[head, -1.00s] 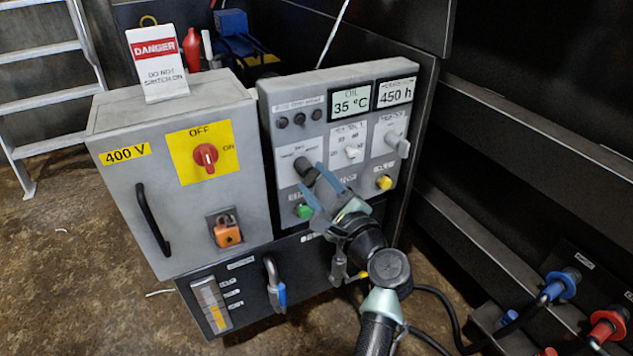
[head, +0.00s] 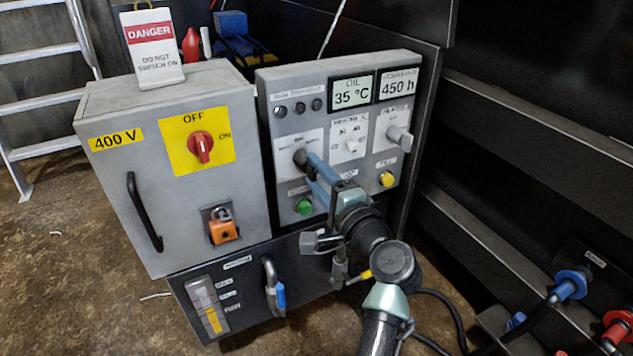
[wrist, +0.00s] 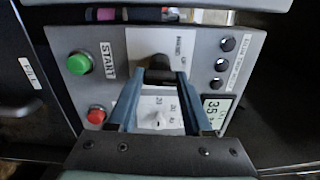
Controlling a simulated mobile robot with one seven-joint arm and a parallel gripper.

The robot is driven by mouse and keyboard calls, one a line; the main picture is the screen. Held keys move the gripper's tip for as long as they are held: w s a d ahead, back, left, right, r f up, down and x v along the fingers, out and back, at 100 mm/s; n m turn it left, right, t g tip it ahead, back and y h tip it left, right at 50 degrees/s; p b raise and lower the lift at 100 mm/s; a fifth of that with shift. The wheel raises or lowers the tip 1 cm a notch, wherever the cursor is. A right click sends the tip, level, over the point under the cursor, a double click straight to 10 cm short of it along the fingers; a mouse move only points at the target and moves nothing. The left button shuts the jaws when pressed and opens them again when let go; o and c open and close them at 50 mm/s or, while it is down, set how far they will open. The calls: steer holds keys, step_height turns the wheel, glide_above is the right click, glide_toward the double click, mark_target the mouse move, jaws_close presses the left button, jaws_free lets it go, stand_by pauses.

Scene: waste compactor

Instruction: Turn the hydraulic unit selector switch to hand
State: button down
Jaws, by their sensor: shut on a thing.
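The grey control panel (head: 262,110) carries selector switches in a row. The left selector switch (head: 300,157) has a dark knob on a white plate. My gripper (head: 311,163) has its blue fingers on either side of this knob, shut on it. In the wrist view the dark knob (wrist: 160,77) sits between the fingertips of my gripper (wrist: 158,90). The plate's small lettering is partly hidden and hard to read, so I cannot tell the exact switch position.
A middle white selector (head: 352,146) and a right grey selector (head: 399,138) sit beside it. Below are a green button (head: 304,206) and a yellow button (head: 387,179); the wrist view shows a red button (wrist: 97,114). The 400 V cabinet (head: 110,180) stands left.

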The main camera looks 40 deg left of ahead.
steer(key=n+b, duration=0.1)
steer(key=n, duration=0.1)
steer(key=n+b, duration=0.2)
steer(key=shift+f+n, duration=0.2)
steer(key=shift+n, duration=0.1)
steer(key=shift+r+n+b, duration=0.1)
steer(key=shift+n+b, duration=1.5)
steer(key=shift+n, duration=0.9)
steer(key=shift+c, duration=1.6)
jaws_free()
steer(key=shift+r, duration=0.1)
steer(key=p+v, duration=0.5)
steer(key=v, duration=0.8)
